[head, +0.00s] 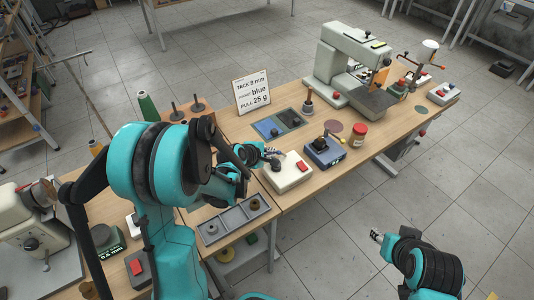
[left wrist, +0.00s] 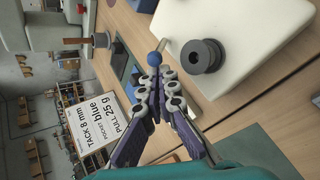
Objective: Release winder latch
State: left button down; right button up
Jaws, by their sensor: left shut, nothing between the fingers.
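The winder (head: 290,176) is a cream box with a red button on the table, in front of my left gripper (head: 268,154). In the left wrist view its white body (left wrist: 265,40) carries a dark spool (left wrist: 203,56). A short lever with a blue ball tip (left wrist: 155,59), apparently the latch, stands beside the spool. My left gripper (left wrist: 154,82) is shut and empty, its fingertips right at the blue ball; I cannot tell whether they touch it. My right gripper (head: 377,237) is away from the table at the lower right, too small to tell its opening.
A blue-grey box (head: 324,151) with a dark knob stands right of the winder. A grey tray (head: 230,222) lies nearer me. A sign (head: 252,92), a red-lidded jar (head: 358,134) and a sewing machine (head: 350,60) stand further back.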

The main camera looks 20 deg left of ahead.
pick_arm(q)
jog(key=shift+r, duration=0.15)
jog(key=shift+w+d+r+g+p, duration=0.1)
jog(key=shift+d+r+g+p, duration=0.05)
jog(key=shift+g+p, duration=0.3)
jog(key=shift+w+d+r+y+p, duration=0.1)
jog(key=shift+w+r+y+p, duration=0.1)
jog(key=shift+y+p, duration=0.25)
jog(key=shift+w+d+r+m+g+y+p, duration=0.35)
jog(key=shift+r+g+y+p, duration=0.15)
jog(key=shift+g+p, duration=0.55)
jog(key=shift+w+d+r+g+y+p, duration=0.3)
jog(key=shift+g+y+p, duration=0.15)
jog(key=shift+g+p, duration=0.1)
jog(key=shift+w+d+r+g+y+p, duration=0.1)
jog(key=shift+w+d+g+y+p, duration=0.25)
jog(key=shift+w+g+y, duration=0.35)
jog(key=shift+s, duration=0.2)
jog(key=shift+a+r, duration=0.1)
